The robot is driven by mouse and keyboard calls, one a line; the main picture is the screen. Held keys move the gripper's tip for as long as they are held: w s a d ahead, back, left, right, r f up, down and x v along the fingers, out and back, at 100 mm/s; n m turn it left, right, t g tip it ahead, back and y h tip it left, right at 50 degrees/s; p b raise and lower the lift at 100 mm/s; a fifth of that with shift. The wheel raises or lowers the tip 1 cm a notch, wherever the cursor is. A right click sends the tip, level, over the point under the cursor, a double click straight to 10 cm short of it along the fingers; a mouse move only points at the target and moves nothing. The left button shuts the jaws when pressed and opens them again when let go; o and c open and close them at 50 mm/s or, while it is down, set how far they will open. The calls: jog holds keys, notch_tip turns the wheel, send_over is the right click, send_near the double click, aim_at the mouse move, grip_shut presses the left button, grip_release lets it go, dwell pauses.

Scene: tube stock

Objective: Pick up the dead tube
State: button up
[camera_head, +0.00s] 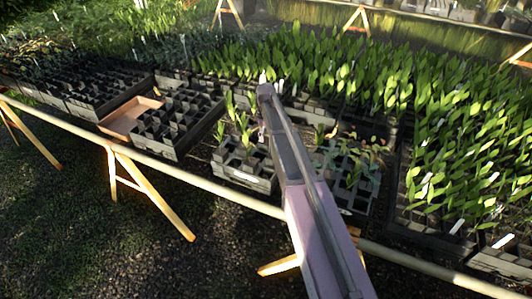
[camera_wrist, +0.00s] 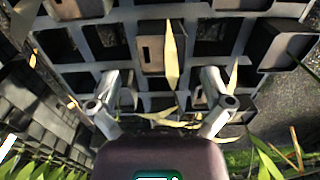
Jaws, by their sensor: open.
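In the wrist view a pale tan square tube (camera_wrist: 151,62) sits in a cell of a dark grid tray (camera_wrist: 112,68), at the top centre. A dry yellow leaf hangs across it, and more withered yellow leaves (camera_wrist: 165,118) lie below it, so I take this as the dead tube. My gripper (camera_wrist: 160,92) is open, with one finger on each side of these leaves and nothing held. The tube appears slightly beyond the fingers; contact cannot be told. In the head view my arm hides the gripper's work area, and I cannot pick out the dead tube there.
A sparse tray (camera_head: 243,172) stands left of my arm and another (camera_head: 345,186) right of it. Dense green seedlings (camera_head: 460,150) fill the right. Empty grid trays (camera_head: 178,118) and a terracotta tray (camera_head: 130,117) are at left. A pale rail (camera_head: 200,182) runs along the front.

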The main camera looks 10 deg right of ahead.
aim_at(265, 141)
jog(key=shift+s+a+f+b, duration=0.1)
jog(key=shift+f+b, duration=1.7)
jog(key=shift+f, duration=0.25)
jog(key=c, duration=1.2)
jog(key=shift+r, duration=0.2)
notch_tip(265, 141, up, 18)
jog(key=p, duration=1.8)
jog(key=shift+f, duration=0.2)
